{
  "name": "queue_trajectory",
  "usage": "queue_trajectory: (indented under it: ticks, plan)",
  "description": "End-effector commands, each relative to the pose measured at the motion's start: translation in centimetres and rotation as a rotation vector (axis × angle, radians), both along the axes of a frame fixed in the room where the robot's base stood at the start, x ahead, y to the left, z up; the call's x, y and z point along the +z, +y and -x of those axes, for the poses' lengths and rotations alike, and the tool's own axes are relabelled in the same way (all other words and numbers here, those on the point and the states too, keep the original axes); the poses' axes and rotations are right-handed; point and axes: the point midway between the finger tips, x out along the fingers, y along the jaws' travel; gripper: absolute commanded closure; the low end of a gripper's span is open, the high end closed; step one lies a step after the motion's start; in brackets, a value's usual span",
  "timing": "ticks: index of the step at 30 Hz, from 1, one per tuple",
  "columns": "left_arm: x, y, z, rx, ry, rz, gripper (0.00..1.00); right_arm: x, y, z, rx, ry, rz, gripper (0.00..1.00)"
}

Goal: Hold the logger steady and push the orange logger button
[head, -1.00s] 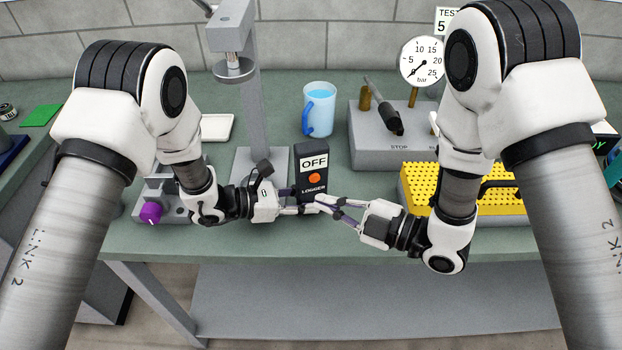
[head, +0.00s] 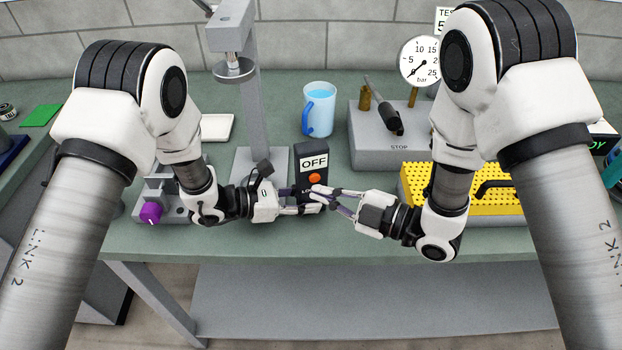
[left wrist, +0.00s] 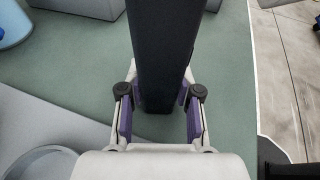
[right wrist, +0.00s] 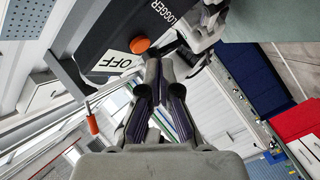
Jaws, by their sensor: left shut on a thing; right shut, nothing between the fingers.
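The logger (head: 311,163) is a dark upright box near the bench's front edge, with a white label reading OFF and an orange button (head: 315,178) below it. My left gripper (head: 300,200) is shut on the logger's lower part from the left; in the left wrist view the dark logger body (left wrist: 162,50) stands between its fingers. My right gripper (head: 316,192) is shut and empty, its tips just in front of the logger, a little below the button. In the right wrist view the button (right wrist: 139,45) shows just beyond the fingertips (right wrist: 162,55); I cannot tell whether they touch.
A blue mug (head: 319,110) stands behind the logger. A grey box with a gauge (head: 385,135) and a yellow perforated block (head: 420,180) are to the right. A grey press stand (head: 248,110) and a purple knob (head: 151,212) are to the left.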

Motion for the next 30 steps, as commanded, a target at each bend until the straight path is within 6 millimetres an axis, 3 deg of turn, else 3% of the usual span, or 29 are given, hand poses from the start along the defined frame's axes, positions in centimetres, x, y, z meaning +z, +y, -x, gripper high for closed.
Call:
queue_trajectory:
  ticks: [30]
  plan:
    - [-0.02, 0.01, -0.01, 0.000, 0.000, 0.000, 0.87, -0.01, 0.25, -0.88, 0.000, 0.000, 0.000, 1.00]
